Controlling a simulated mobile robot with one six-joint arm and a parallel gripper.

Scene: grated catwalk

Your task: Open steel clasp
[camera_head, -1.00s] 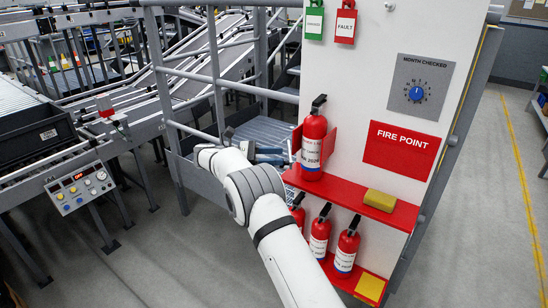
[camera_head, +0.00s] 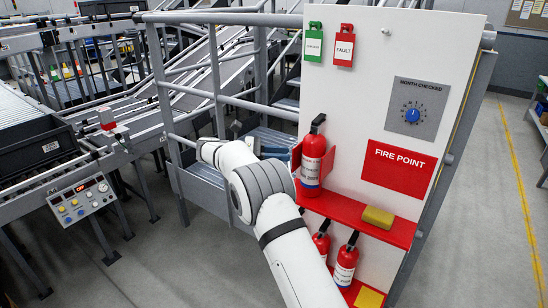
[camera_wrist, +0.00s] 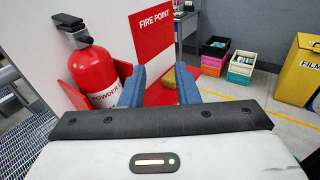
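The red fire extinguisher (camera_head: 313,158) with a black top stands upright on the red shelf, against a red bracket (camera_head: 329,163). It also shows in the wrist view (camera_wrist: 92,72), left of my gripper's fingers. I cannot make out a steel clasp in either current view. My gripper (camera_wrist: 160,76) has two blue fingers spread apart with nothing seen between them; the red sign and a yellow item show beyond the gap. The fingers are to the right of the extinguisher in the wrist view.
The red shelf (camera_head: 387,228) carries a yellow block (camera_head: 378,217). More extinguishers (camera_head: 346,262) hang below. The white panel (camera_head: 385,75) holds tags, a dial (camera_head: 412,115) and a FIRE POINT sign (camera_head: 400,167). Grey railings (camera_head: 217,80) stand behind my arm.

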